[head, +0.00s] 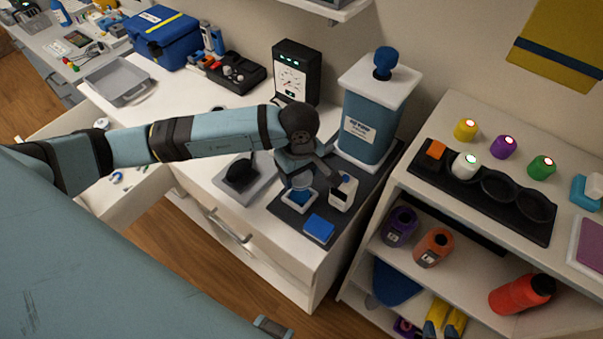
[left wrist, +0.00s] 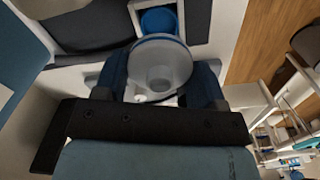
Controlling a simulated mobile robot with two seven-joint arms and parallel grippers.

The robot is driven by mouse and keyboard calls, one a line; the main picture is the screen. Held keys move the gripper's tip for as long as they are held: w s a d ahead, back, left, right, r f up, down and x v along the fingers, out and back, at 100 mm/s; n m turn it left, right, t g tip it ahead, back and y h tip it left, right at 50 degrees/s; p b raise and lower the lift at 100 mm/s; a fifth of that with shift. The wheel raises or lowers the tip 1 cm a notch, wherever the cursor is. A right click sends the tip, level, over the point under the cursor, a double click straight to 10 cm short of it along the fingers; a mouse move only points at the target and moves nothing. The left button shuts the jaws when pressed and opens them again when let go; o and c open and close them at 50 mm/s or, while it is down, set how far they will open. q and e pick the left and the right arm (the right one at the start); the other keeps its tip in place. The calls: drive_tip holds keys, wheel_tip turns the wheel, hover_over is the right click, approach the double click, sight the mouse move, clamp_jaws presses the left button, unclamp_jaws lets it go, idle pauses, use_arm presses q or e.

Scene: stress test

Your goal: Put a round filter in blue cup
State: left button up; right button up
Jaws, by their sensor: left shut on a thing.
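My left gripper (head: 305,178) is over the dark mat beside the blue dispenser. In the left wrist view its dark fingers (left wrist: 160,88) are shut on a pale, translucent, round filter (left wrist: 160,65), shaped like a shallow bowl. A blue cup (head: 298,196) with a pale rim stands on the mat just below the gripper. Blue also shows inside a white square frame (left wrist: 159,20) beyond the filter; I cannot tell if it is that cup. In the head view the gripper largely hides the filter. My right gripper is not in view.
The blue dispenser (head: 369,125) stands close behind the gripper. A white device (head: 343,193) and a flat blue block (head: 319,228) are on the mat (head: 289,216). A grey tray with a black object (head: 241,177) is to the left. A shelf (head: 430,195) stands at right.

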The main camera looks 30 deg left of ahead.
use_arm(q)
drive_tip(key=shift+r+n, duration=0.15)
drive_tip(key=shift+n, duration=0.45)
drive_tip(key=shift+f+b, duration=0.4)
drive_tip(key=shift+f, duration=0.4)
drive_tip(key=shift+f+b, duration=0.45)
drive_tip(key=shift+f, duration=0.65)
drive_tip(key=shift+b, duration=0.55)
drive_tip(key=shift+f+b, duration=1.25)
drive_tip(key=shift+f, duration=0.1)
drive_tip(key=o, duration=1)
drive_tip(key=shift+r, duration=0.1)
